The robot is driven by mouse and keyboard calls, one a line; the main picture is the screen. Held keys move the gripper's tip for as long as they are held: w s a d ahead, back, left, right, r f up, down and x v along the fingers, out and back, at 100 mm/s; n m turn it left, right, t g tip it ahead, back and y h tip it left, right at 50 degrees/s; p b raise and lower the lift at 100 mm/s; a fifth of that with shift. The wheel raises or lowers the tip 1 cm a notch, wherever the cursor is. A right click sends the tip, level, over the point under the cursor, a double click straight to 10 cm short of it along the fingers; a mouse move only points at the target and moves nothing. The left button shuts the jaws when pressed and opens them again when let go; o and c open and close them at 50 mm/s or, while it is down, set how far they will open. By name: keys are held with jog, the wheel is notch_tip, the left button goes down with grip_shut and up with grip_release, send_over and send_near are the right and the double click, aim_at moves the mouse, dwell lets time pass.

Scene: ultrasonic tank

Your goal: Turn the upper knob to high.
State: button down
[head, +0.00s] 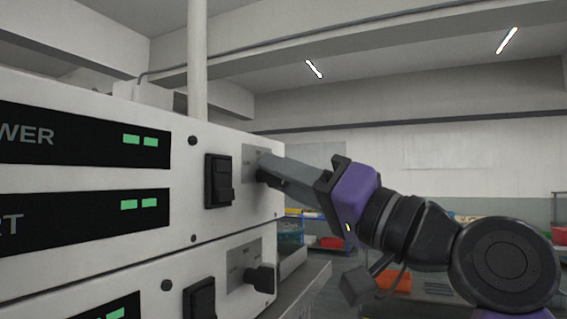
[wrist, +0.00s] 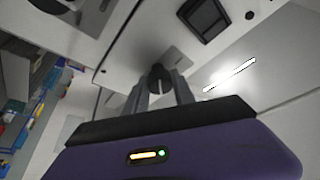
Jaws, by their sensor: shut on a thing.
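The upper knob (wrist: 158,76) is dark and round, on a grey plate on the white panel. In the wrist view it sits between the two fingers of my gripper (wrist: 160,88), which is shut on it. In the head view my gripper (head: 270,168) reaches in from the right, and its fingers hide most of the upper knob. The grey plate (head: 248,163) carries small print, partly covered and too small to read. The lower knob (head: 262,278) is black and sticks out from its own plate below, apart from my gripper.
A black rocker switch (head: 218,181) stands left of the upper knob, and another (head: 199,298) is on the lower unit. Black display strips (head: 80,213) with green lights fill the panel's left. Shelves with coloured bins stand behind at the right. Open space lies right of the panel edge.

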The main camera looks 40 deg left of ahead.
jog(key=m+t+p, duration=0.1)
jog(key=m+p, duration=0.1)
jog(key=m, duration=0.1)
jog(key=shift+r+t+h, duration=0.1)
jog(key=shift+t+h, duration=0.2)
jog(key=shift+m+p, duration=0.3)
jog(key=shift+m, duration=0.1)
jog(key=c, duration=1.1)
grip_release()
jog(key=shift+o, duration=0.2)
jog(key=b+v, duration=0.2)
jog(key=v, duration=0.5)
jog(key=shift+d+b, duration=0.35)
jog(key=shift+d, duration=0.05)
